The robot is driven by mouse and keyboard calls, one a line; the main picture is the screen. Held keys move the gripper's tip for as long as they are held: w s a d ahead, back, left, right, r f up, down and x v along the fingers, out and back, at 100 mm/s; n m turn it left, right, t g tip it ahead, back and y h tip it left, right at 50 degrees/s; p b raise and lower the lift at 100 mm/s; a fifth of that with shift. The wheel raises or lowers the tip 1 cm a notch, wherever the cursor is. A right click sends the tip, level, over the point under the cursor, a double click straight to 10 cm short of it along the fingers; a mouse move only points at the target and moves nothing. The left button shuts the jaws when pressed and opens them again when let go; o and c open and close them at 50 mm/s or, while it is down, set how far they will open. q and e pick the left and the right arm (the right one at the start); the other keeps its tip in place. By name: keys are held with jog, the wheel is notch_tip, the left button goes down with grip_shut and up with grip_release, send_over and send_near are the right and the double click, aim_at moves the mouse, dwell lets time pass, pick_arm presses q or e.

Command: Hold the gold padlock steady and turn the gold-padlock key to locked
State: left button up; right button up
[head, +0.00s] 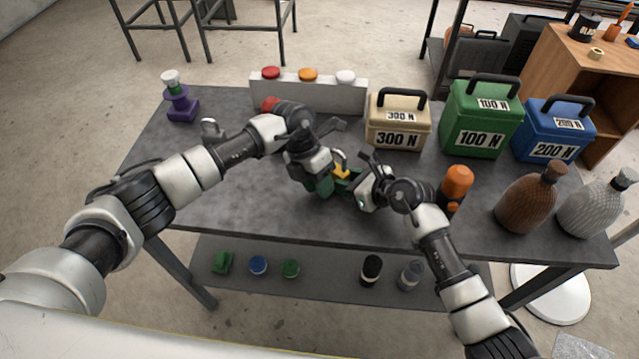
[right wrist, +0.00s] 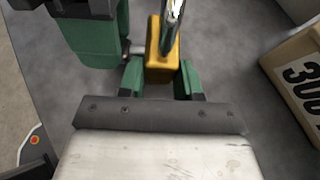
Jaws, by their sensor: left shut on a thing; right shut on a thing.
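The gold padlock (head: 341,171) is above the middle of the grey table, between my two grippers. In the right wrist view the padlock (right wrist: 159,62) has its silver shackle (right wrist: 174,18) pointing up. My right gripper (right wrist: 160,80) has its green fingers shut on both sides of the padlock body; it also shows in the head view (head: 350,180). My left gripper (head: 327,182) is shut at the padlock's left side, and its green finger shows in the right wrist view (right wrist: 98,38). A small grey piece, apparently the key (right wrist: 138,48), bridges left gripper and padlock; its turn angle is unclear.
A beige 300 N box (head: 398,122), a green 100 N box (head: 480,122) and a blue 200 N box (head: 553,130) stand at the right. A white button panel (head: 325,95) is behind my left arm. An orange-topped bottle (head: 456,185) stands close to my right wrist.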

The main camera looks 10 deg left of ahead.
pick_arm(q)
jog(key=shift+w+a+f+g+h, duration=0.1)
jog(key=shift+a+f+g+h, duration=0.1)
jog(key=shift+g+h, duration=0.6)
jog(key=shift+h, duration=0.3)
jog(key=o, duration=0.9)
jog(key=shift+o, duration=0.2)
jog(key=shift+r, duration=0.1)
